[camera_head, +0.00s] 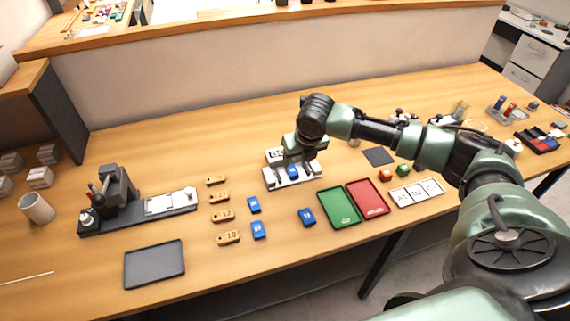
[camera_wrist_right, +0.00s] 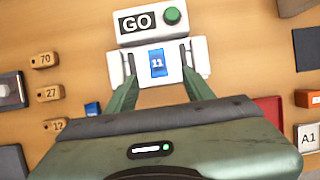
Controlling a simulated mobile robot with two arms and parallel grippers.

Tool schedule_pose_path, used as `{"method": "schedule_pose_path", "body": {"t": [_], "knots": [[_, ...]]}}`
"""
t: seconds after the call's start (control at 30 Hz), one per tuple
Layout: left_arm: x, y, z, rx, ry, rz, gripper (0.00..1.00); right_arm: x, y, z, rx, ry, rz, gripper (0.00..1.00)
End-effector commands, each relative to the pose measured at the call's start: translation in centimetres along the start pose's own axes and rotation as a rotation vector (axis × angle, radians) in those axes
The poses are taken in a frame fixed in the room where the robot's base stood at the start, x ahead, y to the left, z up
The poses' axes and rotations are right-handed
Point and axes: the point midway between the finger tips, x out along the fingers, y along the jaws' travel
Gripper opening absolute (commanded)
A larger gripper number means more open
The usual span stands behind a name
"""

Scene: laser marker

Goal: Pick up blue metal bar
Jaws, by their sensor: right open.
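A blue metal bar (camera_wrist_right: 158,63) marked 11 lies in the white fixture (camera_wrist_right: 200,56) in the wrist view. In the head view the bar (camera_head: 292,173) shows on the same fixture (camera_head: 271,182), just below my right gripper (camera_head: 292,162). My right gripper (camera_wrist_right: 159,52) is open, with one finger on each side of the bar and a gap to it on both sides. I cannot tell the exact height of the fingertips over the bar. Other blue bars lie on the table: two at left (camera_head: 253,205) (camera_head: 259,230) and one at right (camera_head: 306,217). My left gripper is not in view.
A GO panel with a green button (camera_wrist_right: 172,16) stands right behind the fixture. Several numbered wooden tags (camera_head: 222,196) lie to its left. Green (camera_head: 338,208) and red (camera_head: 367,198) trays lie to its front right. A dark tray (camera_head: 154,264) is front left.

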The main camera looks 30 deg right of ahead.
Motion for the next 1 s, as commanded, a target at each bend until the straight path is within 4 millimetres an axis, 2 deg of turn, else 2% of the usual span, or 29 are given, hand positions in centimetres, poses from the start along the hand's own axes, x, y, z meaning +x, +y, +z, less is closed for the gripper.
{"method": "schedule_pose_path", "body": {"t": [0.23,0.37,0.57,0.7,0.83,1.0], "knots": [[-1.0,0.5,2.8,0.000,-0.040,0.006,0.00,2.7,0.2,-0.1,0.000,0.004,-0.001,0.53],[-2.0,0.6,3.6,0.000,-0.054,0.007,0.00,4.5,0.6,-0.3,0.001,0.005,0.000,0.53],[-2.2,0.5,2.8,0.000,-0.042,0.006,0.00,7.0,0.6,-0.3,0.000,0.003,-0.001,0.53],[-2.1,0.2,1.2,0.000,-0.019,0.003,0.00,7.4,0.6,-0.4,-0.001,0.001,0.000,0.53],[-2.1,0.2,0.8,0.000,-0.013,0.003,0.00,7.4,0.6,-0.4,-0.001,0.001,0.000,0.53],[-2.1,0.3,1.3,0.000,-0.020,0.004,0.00,7.4,0.6,-0.4,-0.001,0.001,0.000,0.05]]}}
